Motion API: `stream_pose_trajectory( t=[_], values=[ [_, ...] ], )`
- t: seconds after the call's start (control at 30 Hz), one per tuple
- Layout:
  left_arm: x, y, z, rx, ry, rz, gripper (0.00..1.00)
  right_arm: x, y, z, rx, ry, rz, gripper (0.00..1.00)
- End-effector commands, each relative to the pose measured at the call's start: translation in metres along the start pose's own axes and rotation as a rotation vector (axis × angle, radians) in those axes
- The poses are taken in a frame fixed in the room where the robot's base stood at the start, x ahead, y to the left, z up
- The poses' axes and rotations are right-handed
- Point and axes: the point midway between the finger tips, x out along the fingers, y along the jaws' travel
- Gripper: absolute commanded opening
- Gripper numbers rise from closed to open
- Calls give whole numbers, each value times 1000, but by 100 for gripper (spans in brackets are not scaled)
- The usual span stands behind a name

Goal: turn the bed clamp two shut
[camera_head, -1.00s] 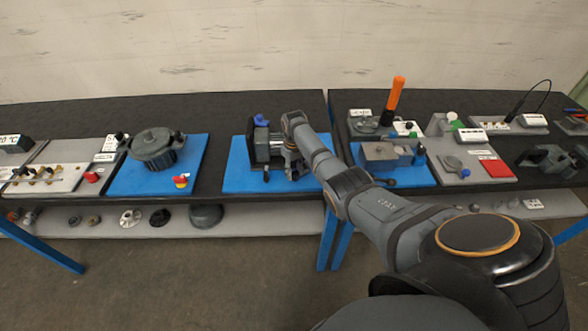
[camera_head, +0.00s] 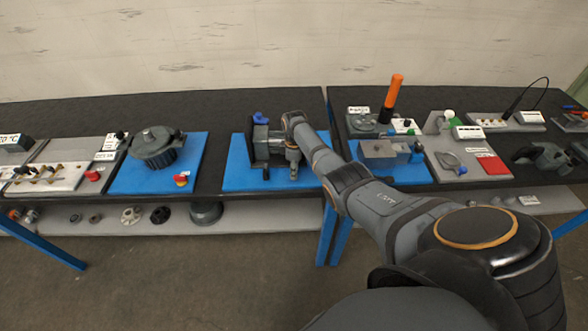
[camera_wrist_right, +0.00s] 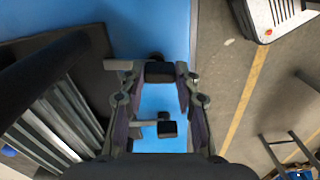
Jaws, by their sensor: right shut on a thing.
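The grey machine with a blue part on top (camera_head: 261,146) stands on a blue board (camera_head: 236,174). My right gripper (camera_head: 293,168) is at the right side of this machine, low over the board. In the right wrist view my right gripper (camera_wrist_right: 157,82) has its fingers around a dark block (camera_wrist_right: 159,72), likely a clamp handle, and is shut on it. A grey bar extends left from it. A second small black knob on a short bar (camera_wrist_right: 167,129) shows between the finger links over blue. I cannot tell which clamp is number two. My left gripper is out of view.
To the left, a round grey housing (camera_head: 157,148) and a red-yellow button (camera_head: 181,181) sit on another blue board. To the right, a grey box (camera_head: 377,150) and an orange-handled tool (camera_head: 391,98) stand near my forearm. The dark tabletop behind the machine is clear.

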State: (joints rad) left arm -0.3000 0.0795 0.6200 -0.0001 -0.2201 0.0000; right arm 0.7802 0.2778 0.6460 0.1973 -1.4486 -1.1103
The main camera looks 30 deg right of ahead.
Motion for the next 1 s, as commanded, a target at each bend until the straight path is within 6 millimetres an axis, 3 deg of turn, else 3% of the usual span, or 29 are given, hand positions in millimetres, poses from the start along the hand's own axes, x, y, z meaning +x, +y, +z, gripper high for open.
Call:
stream_pose_trajectory(
  t=[0.33, 0.87, 0.9, 1.0],
  values=[
    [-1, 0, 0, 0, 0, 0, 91, -1, 1, 0, -128, 3, 3, 0],
    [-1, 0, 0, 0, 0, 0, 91, -1, 1, 0, -150, 2, 3, 0],
    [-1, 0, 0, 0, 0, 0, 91, -1, 1, 0, -150, 2, 3, 34],
    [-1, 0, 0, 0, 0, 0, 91, -1, 1, 0, -150, 2, 3, 48]
  ],
)
